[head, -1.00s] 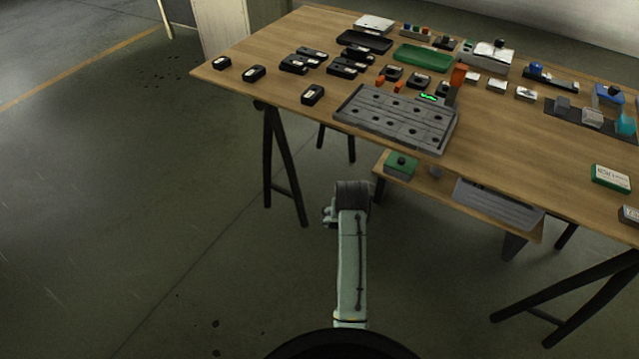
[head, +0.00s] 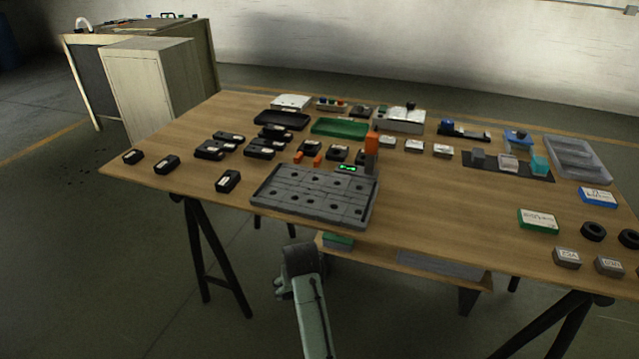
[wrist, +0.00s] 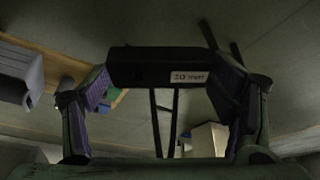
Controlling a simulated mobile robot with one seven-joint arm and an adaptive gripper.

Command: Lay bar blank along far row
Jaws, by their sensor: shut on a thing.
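My gripper (wrist: 158,80) shows in the wrist view, shut on a black bar blank (wrist: 150,66) with a white label. The bar lies crosswise between the two purple-padded fingers, and its label text is too blurred to read surely. In the head view part of my arm shows at the bottom centre, in front of the table; the gripper and held bar cannot be made out there. A grey plate with two rows of dark holes (head: 262,192) lies at the table's near edge, beyond my arm. No bar lies on it.
The wooden table (head: 440,215) carries several black labelled blocks (head: 228,181) left of the plate. An orange post (head: 371,146) rises at its far right corner. A green tray (head: 340,128) and a black tray (head: 281,120) lie behind. A lower shelf (head: 460,272) sits under the table.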

